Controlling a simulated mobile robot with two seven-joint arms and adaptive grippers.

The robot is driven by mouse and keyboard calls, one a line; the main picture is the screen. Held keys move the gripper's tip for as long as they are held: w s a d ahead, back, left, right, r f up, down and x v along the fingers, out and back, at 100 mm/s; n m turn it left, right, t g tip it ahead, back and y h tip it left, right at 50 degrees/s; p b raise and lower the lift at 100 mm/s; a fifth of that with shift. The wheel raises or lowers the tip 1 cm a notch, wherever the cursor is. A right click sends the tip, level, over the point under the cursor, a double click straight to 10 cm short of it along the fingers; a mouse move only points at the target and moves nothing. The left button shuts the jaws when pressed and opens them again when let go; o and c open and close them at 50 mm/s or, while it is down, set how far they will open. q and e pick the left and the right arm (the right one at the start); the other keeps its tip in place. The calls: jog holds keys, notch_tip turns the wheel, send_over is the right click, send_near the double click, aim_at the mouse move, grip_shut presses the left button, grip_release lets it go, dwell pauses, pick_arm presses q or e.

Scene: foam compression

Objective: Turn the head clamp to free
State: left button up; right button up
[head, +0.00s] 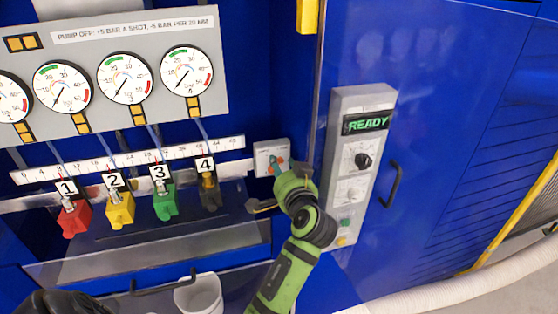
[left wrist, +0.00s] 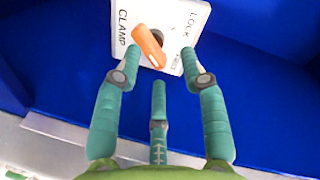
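The head clamp is an orange lever (left wrist: 149,46) on a dark hub (left wrist: 156,34) set in a white plate (left wrist: 122,12). In the left wrist view the plate reads CLAMP on the left and LOCK on the right. The lever slants from upper left to lower right between the two words. In the head view the plate (head: 262,150) is small and grey, and my gripper hides the lever. My left gripper (left wrist: 161,55) has its fingers spread, two on either side of the lever and a third below. I cannot tell whether any finger touches it. It also shows in the head view (head: 276,165).
A control panel (head: 342,105) with a green READY display stands close right of my left arm, with a door handle (head: 391,184) beyond. Gauges (head: 125,78) and coloured numbered valves (head: 120,209) lie to the left. A white cup (head: 200,295) stands low in front.

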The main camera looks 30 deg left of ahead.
pick_arm(q)
jog(key=f+v, duration=0.1)
jog(key=v, duration=0.6)
jog(key=shift+d+r, duration=0.2)
jog(key=shift+d, duration=0.05)
pick_arm(e)
jog(key=shift+s+d, duration=0.2)
jog(key=shift+d, duration=0.25)
jog(key=shift+a, duration=0.3)
